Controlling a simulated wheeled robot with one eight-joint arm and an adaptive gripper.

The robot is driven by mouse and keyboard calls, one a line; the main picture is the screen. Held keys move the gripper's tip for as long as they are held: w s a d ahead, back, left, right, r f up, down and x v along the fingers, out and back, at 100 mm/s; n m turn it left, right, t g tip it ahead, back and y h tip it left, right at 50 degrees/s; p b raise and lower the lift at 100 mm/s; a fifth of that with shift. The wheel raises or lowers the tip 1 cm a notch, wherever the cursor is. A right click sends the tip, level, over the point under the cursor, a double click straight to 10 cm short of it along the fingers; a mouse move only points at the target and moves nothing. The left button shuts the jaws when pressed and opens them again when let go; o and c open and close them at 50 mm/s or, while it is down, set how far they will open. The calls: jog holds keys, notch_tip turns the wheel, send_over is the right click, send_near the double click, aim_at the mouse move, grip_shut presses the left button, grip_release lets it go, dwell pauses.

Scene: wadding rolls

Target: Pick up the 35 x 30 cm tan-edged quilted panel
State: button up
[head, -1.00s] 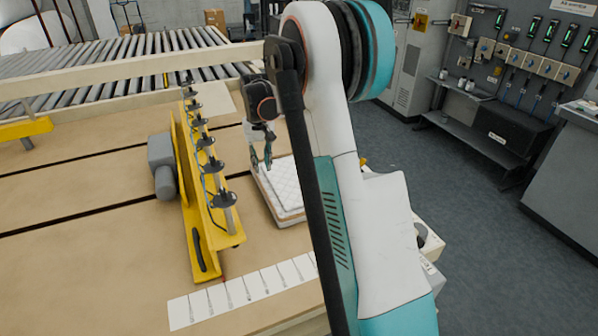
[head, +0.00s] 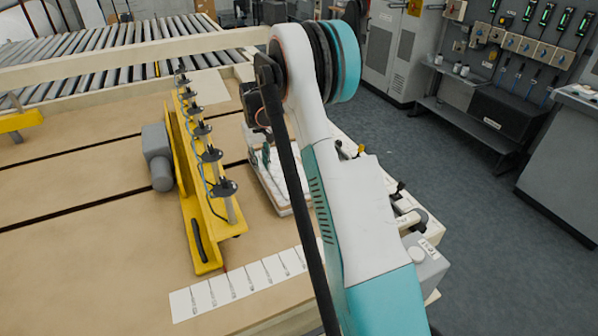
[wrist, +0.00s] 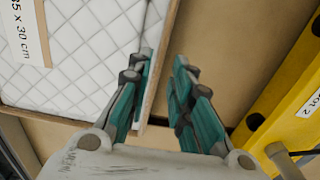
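The white quilted panel (wrist: 80,60) with a tan edge fills the left of the wrist view. Its label (wrist: 27,32) is partly cut off, with "5 x 30 cm" readable. In the head view the panel (head: 272,188) lies on the table, partly hidden behind my arm. My gripper (wrist: 162,58) is open and points at the panel's tan edge. The left finger is over the quilted face and the right finger is past the edge, over the tan table surface. I cannot tell whether either finger touches. In the head view the gripper (head: 264,155) is small and partly hidden.
A yellow rail (head: 200,225) with several black clamps stands left of the panel; it also shows at right in the wrist view (wrist: 290,100). A grey motor (head: 158,158) sits beside it. A white marked strip (head: 245,283) lies at the front. Rollers (head: 90,50) are behind.

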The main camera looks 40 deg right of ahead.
aim_at(262, 176)
notch_tip(262, 176, down, 5)
jog(key=shift+b, duration=0.9)
jog(key=shift+s, duration=0.1)
grip_shut()
jog(key=shift+r, duration=0.1)
jog(key=shift+r, duration=0.1)
